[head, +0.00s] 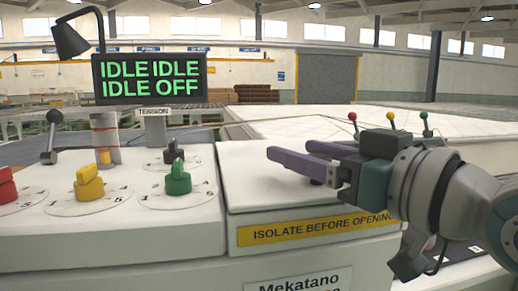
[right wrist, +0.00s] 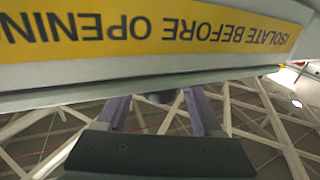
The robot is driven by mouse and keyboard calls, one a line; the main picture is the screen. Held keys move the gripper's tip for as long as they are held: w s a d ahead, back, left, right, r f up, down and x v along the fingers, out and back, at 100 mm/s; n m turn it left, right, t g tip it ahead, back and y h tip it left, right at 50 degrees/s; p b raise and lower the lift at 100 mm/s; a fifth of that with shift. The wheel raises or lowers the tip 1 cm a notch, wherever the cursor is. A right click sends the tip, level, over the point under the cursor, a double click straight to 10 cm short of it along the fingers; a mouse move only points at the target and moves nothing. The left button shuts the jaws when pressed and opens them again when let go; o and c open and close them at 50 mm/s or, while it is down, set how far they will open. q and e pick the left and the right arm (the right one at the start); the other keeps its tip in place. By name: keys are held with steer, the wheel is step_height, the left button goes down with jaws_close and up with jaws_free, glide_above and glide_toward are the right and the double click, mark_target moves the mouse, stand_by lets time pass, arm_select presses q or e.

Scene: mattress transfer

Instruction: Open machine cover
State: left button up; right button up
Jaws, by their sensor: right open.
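The machine cover (head: 245,180) is a white lid on the machine body. It looks shut, and its front carries a yellow "ISOLATE BEFORE OPENING" label (head: 318,229). In the right wrist view the label (right wrist: 150,35) appears upside down and close. My right gripper (head: 279,150), with purple fingers, is open over the right part of the cover. A small dark knob (head: 317,182) shows just below the fingers. The right wrist view shows the two fingers (right wrist: 160,104) apart, with a dark rounded piece between them; contact cannot be told. My left gripper is out of view.
Left of the cover is a panel with yellow (head: 88,184), green (head: 178,180) and red (head: 6,185) knobs. A display (head: 149,79) reads "IDLE IDLE IDLE OFF". A white mattress (head: 310,122) lies behind the cover. Colored-ball levers (head: 390,117) stand behind my right arm.

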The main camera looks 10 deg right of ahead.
steer(key=shift+w+a, duration=0.25)
steer(key=shift+w, duration=0.25)
jaws_close()
stand_by(1.2)
